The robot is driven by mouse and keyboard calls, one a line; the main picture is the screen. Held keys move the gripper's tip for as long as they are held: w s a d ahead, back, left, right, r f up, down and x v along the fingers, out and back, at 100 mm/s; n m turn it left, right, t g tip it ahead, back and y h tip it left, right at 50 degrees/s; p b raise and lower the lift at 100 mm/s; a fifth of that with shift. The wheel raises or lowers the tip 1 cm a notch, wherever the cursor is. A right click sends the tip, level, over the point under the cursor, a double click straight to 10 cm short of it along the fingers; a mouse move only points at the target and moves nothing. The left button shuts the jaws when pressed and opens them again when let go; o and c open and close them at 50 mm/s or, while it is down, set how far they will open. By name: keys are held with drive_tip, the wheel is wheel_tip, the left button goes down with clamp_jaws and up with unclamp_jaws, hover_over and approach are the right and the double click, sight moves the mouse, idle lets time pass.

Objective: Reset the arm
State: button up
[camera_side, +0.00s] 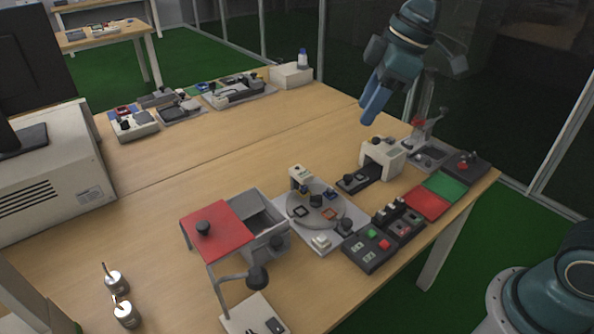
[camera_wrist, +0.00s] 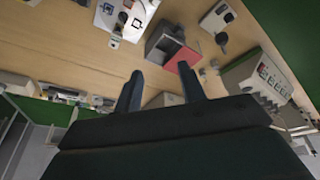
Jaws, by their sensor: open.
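My gripper (camera_side: 371,103) hangs in the air above the back right part of the wooden table (camera_side: 150,215) in the side view, with its blue fingers pointing down and apart from everything on the table. In the wrist view the two dark fingers of my gripper (camera_wrist: 160,84) are spread, with nothing between them. The wrist view is tilted; beyond the fingers it shows the table (camera_wrist: 110,65), a grey box with a red lid (camera_wrist: 188,78) and a white base plate (camera_wrist: 118,20).
Below my gripper stands a white block fixture (camera_side: 381,158). A round turntable (camera_side: 300,220), a red lid panel (camera_side: 218,232), a button panel (camera_side: 372,248) and red and green pads (camera_side: 443,187) crowd the front right. Two metal weights (camera_side: 126,314) stand front left. The table's middle is clear.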

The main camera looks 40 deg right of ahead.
drive_tip(key=s+d+f+m+t+h, duration=0.1)
drive_tip(key=s+d+m, duration=0.2)
drive_tip(key=s, duration=0.6)
drive_tip(key=s+d+m+t+h, duration=0.1)
drive_tip(key=s+d+m, duration=0.3)
drive_tip(key=s, duration=0.6)
drive_tip(key=shift+s+f+m, duration=0.15)
drive_tip(key=shift+f+m, duration=0.25)
drive_tip(key=shift+m, duration=0.7)
drive_tip(key=shift+o, duration=0.2)
drive_tip(key=shift+d, duration=0.1)
